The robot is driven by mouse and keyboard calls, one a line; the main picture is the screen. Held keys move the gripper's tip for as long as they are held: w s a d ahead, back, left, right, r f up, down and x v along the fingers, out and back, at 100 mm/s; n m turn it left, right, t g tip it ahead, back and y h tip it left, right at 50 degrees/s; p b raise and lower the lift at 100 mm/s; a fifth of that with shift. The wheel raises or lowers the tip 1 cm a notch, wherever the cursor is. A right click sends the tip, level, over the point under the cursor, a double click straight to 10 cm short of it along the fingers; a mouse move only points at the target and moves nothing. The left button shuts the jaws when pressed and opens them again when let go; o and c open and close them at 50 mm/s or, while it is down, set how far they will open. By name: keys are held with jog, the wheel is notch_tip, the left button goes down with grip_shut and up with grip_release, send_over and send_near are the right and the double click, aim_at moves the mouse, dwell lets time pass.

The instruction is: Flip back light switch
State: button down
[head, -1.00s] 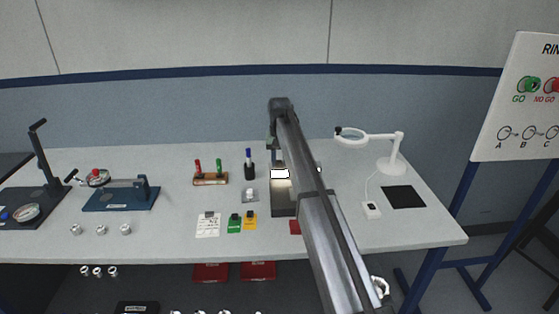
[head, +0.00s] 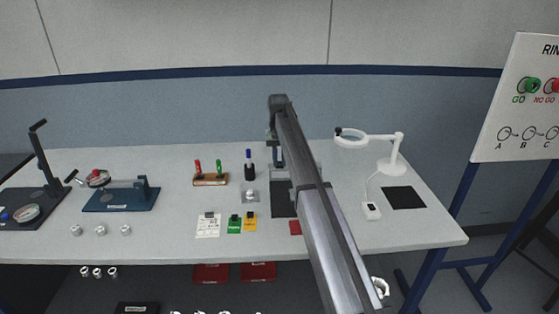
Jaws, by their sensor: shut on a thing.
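A dark device with a flat black base (head: 283,205) stands at the back middle of the table, partly behind my arm. Its small panel (head: 280,174) looks dull grey, not lit. My gripper (head: 278,160) points down at the rear of this device and is mostly hidden by my own arm. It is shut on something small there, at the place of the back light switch. The switch itself is too small and covered to make out.
A white ring-lamp magnifier (head: 392,160) and a black mat (head: 403,197) lie to the right. A pen holder (head: 250,172), a wooden rack with red and green handles (head: 211,179), and green and yellow blocks (head: 234,225) stand close on the left.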

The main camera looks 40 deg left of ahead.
aim_at(280, 165)
jog(key=c, duration=1)
grip_release()
jog(key=shift+s+d+f+t+y, duration=0.1)
jog(key=shift+s+d+t+y, duration=0.2)
jog(key=shift+t+y, duration=0.5)
notch_tip(280, 165, up, 14)
jog(key=w+d+f+m+t+y, duration=0.1)
jog(key=w+d+f, duration=0.4)
jog(key=w+d, duration=0.6)
jog(key=w+d+f+t+y, duration=0.1)
jog(key=w+d+f, duration=0.5)
jog(key=w+d, duration=0.6)
jog(key=shift+d+m+y, duration=0.4)
jog(key=shift+d+y, duration=0.1)
jog(key=shift+d, duration=0.45)
